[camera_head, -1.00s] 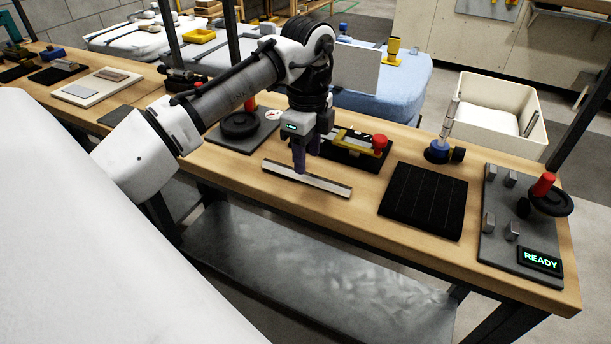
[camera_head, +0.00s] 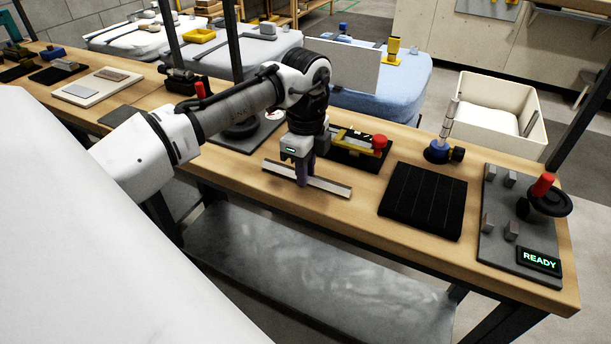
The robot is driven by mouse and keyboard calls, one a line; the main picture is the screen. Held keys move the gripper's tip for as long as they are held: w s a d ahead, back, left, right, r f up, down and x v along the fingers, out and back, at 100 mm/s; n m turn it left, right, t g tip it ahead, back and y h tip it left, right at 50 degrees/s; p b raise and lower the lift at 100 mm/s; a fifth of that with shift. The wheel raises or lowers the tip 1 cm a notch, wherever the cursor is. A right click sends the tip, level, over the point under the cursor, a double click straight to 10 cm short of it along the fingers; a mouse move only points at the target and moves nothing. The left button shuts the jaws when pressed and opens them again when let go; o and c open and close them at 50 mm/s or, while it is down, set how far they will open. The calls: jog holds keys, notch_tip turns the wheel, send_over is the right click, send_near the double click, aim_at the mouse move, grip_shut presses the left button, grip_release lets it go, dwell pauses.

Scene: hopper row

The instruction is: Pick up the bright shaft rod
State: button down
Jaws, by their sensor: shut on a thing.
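The bright shaft rod (camera_head: 332,186) looks like a long, narrow, silvery bar with a darker front side. It lies near the front edge of the wooden bench, slanting from upper left to lower right. My gripper (camera_head: 303,180) points straight down at the rod's middle and is shut on it. The fingers cover the middle of the rod, and both its ends stick out. The rod looks low at the bench top; I cannot tell whether it touches it.
Behind my gripper is a black fixture with a yellow bar and red knob (camera_head: 379,142). To the right are a black grooved mat (camera_head: 424,200), a blue-based stand (camera_head: 438,152) and a grey panel with a READY display (camera_head: 539,260). Bare bench (camera_head: 365,215) lies between rod and mat.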

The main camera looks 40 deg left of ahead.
jog(key=shift+r, duration=0.1)
notch_tip(320, 180, up, 20)
jog(key=p, duration=0.1)
dwell(0.5)
dwell(1.3)
